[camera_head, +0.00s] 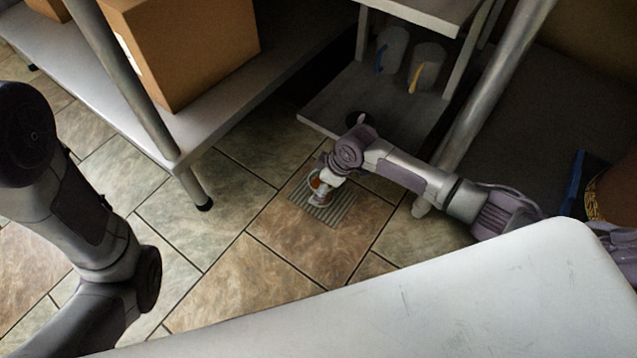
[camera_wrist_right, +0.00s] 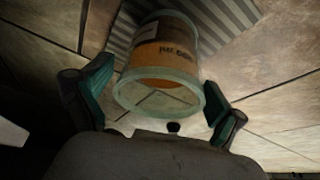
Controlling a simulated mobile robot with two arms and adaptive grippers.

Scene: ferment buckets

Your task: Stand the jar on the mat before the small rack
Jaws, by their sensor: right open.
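The jar (camera_head: 314,182) is a small glass vessel with orange contents. In the right wrist view the jar (camera_wrist_right: 165,62) shows its round glass end towards me and dark print on its orange side. It is on the grey ribbed mat (camera_head: 341,213), which also shows behind it in the wrist view (camera_wrist_right: 228,14). My right gripper (camera_head: 322,194) is at the jar, its fingers (camera_wrist_right: 157,92) apart on either side of it, with a visible gap on the right. It partly hides the jar in the head view. My left arm shows at the left, but its gripper does not.
The small rack (camera_head: 338,112) stands just behind the mat, with two pale cups (camera_head: 426,66) on its lower shelf. A larger shelf (camera_head: 205,125) with a cardboard box (camera_head: 190,50) stands at the left. Open tiled floor (camera_head: 240,285) lies in front of the mat.

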